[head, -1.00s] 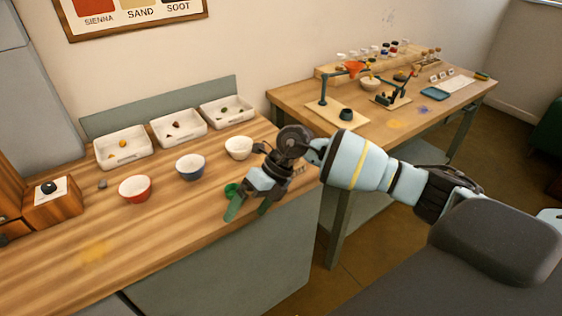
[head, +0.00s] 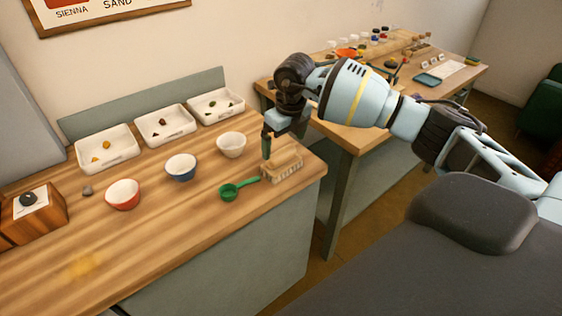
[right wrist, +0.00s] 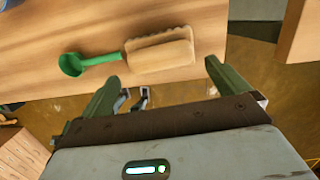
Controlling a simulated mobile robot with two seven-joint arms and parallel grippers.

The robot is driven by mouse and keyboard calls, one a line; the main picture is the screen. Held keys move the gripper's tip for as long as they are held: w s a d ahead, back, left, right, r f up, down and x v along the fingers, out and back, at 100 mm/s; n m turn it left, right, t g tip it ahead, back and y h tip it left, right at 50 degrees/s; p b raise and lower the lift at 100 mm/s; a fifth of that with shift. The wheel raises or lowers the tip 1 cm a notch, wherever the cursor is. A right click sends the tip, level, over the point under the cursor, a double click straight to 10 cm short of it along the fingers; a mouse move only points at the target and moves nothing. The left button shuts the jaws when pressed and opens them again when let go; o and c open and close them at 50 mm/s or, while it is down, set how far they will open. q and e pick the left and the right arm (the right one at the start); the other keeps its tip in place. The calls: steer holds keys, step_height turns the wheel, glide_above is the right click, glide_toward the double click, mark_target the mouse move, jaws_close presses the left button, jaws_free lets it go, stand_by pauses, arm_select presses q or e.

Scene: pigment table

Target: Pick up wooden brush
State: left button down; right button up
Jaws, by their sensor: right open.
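My right gripper (head: 267,148) points down beside the brush's left end in the head view. In the right wrist view its two green fingers (right wrist: 161,72) are apart, with nothing between them. Whether a finger touches the brush I cannot tell. My left gripper is not in view.
A green scoop (head: 238,188) lies close to the brush's left, its handle toward it. A white bowl (head: 231,145), a blue bowl (head: 181,168) and a red bowl (head: 123,194) stand further left. The table's front right corner is close to the brush.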

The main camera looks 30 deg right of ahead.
mark_target(282, 152)
steer(key=shift+w+f, duration=0.2)
steer(key=shift+f, duration=0.65)
steer(key=shift+w+f, duration=0.2)
steer(key=shift+f, duration=0.6)
steer(key=shift+w+f, duration=0.2)
steer(key=shift+f, duration=0.65)
steer(key=shift+c, duration=0.3)
steer(key=c, duration=0.8)
steer(key=shift+r, duration=0.15)
steer(key=shift+r, duration=0.55)
step_height(282, 152, up, 2)
steer(key=shift+r, duration=0.25)
steer(key=s+a, duration=0.3)
steer(key=a, duration=0.1)
steer(key=s+a, duration=0.3)
steer(key=a, duration=0.2)
steer(key=s+a+r, duration=0.1)
steer(key=s+a, duration=0.2)
steer(key=a, duration=0.1)
steer(key=shift+a+r, duration=0.1)
steer(key=shift+a, duration=0.05)
